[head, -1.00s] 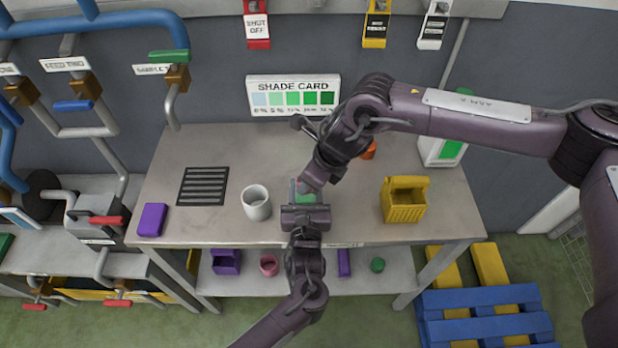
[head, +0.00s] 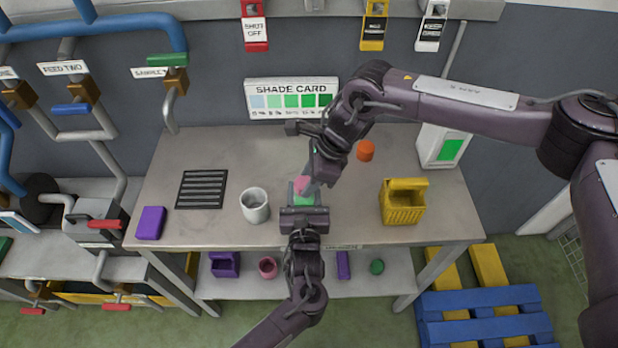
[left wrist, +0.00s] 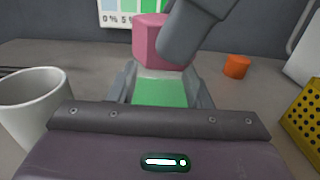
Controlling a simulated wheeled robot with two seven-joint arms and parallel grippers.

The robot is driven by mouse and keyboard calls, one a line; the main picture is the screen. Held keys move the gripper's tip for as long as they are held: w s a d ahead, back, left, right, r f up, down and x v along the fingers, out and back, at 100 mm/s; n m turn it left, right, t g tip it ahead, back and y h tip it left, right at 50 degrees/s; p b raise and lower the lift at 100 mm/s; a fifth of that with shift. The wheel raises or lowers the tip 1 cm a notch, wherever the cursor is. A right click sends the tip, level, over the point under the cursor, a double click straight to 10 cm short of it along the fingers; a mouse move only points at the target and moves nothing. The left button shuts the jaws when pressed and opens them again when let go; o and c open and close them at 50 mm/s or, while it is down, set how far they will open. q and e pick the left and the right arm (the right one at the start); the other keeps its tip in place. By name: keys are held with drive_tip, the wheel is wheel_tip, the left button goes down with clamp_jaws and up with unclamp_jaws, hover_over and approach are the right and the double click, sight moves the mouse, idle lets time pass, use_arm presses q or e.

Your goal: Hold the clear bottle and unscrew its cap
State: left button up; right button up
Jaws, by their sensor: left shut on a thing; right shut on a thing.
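The clear bottle (left wrist: 160,92) with green contents stands on the table, gripped between the two fingers of my left gripper (left wrist: 162,88). In the head view the green of the bottle (head: 303,201) shows just beyond the left gripper's palm. A pink cap (left wrist: 158,42) is at the bottle's top. It also shows in the head view (head: 301,185). My right gripper (head: 307,187) comes down from the upper right and is shut on the cap, partly covering it. I cannot tell whether the cap is clear of the bottle's neck.
A white cup (head: 255,207) stands left of the bottle, with a black grille (head: 202,189) and purple block (head: 151,223) farther left. A yellow basket (head: 403,207) stands right. An orange cylinder (head: 366,151) and white container (head: 437,146) are behind. The shade card (head: 291,100) is at the back.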

drive_tip(key=n+g, duration=0.1)
drive_tip(key=n, duration=0.1)
drive_tip(key=shift+w+n, duration=0.2)
drive_tip(key=shift+n, duration=0.2)
drive_tip(key=n+g, duration=0.1)
drive_tip(key=n, duration=0.2)
drive_tip(key=shift+w+a+h, duration=0.1)
drive_tip(key=shift+h, duration=0.3)
drive_tip(key=n, duration=0.2)
drive_tip(key=n+g, duration=0.1)
drive_tip(key=shift+w+a+n+h, duration=0.15)
drive_tip(key=shift+n+h, duration=0.25)
drive_tip(key=shift+f+n+g+h, duration=0.1)
drive_tip(key=shift+n+g+h, duration=0.3)
drive_tip(key=shift+n, duration=0.8)
drive_tip(key=o, duration=1.2)
drive_tip(key=shift+w, duration=0.1)
